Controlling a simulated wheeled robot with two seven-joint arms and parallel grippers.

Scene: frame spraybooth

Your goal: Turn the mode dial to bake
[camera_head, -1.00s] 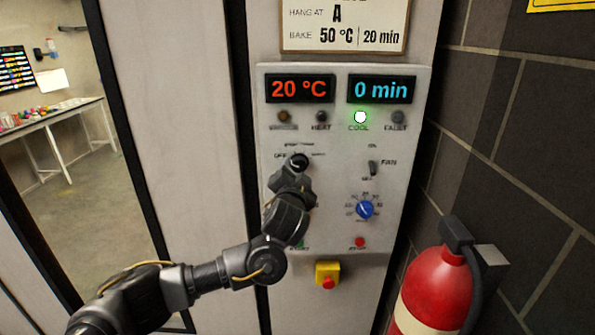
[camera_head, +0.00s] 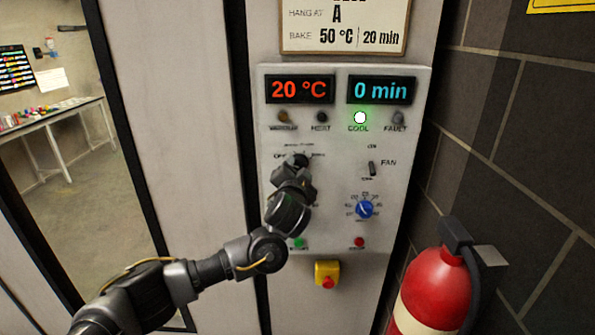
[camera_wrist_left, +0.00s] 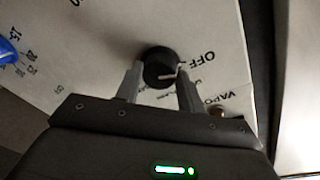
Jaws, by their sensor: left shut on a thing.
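The black mode dial (camera_head: 299,159) is on the upper left of the grey control panel, partly hidden by my left gripper in the head view. OFF is printed at its left there, with small blurred labels above and to its right. My left gripper (camera_wrist_left: 160,80) is shut on the dial, one finger on each side of it. My right gripper is not in view.
The panel (camera_head: 335,225) also carries a fan switch (camera_head: 372,168), a blue timer dial (camera_head: 365,209), green and red buttons, and a yellow-red stop button (camera_head: 327,273) below. The displays read 20 °C and 0 min; the COOL lamp is lit. A red fire extinguisher (camera_head: 436,285) stands at right.

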